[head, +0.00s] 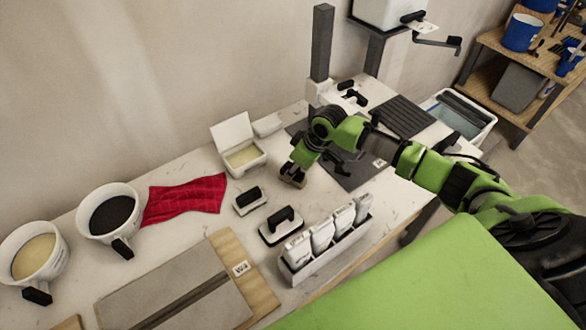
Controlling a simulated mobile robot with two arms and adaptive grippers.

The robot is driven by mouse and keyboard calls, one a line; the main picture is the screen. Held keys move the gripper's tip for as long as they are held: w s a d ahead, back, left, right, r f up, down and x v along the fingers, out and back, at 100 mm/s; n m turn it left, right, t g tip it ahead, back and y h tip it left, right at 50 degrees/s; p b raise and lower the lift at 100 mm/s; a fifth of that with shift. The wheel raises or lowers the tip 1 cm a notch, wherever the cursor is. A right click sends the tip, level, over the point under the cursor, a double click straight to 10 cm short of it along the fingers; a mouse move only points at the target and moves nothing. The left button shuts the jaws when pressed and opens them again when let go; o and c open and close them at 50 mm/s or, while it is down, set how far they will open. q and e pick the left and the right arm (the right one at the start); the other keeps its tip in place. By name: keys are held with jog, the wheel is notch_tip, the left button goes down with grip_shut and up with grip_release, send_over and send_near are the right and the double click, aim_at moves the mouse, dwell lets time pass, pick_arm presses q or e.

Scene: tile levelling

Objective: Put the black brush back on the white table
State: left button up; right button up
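My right gripper (292,179) comes in from the right and points down low over the white table (185,158), behind two black-handled blocks. Its fingertips are small and dark with a tan patch between or on them. I cannot tell whether they are open or shut, or whether they hold something. I cannot make out the black brush for certain. The smaller black-handled block (249,201) and the larger one (282,224) both have pale bases and rest on the table, in front of the gripper and apart from it. My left gripper is not in view.
A white box with an open lid (244,158) stands left of the gripper. A rack of white packets (328,238) stands at the front edge. A red cloth (186,199), two buckets (108,212) and a dark mat (362,174) take up more of the table.

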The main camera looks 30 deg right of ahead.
jog(key=shift+o, duration=0.5)
jog(key=shift+r, duration=0.2)
jog(key=b+v, duration=0.1)
jog(key=v, duration=1.1)
jog(key=shift+d, duration=0.1)
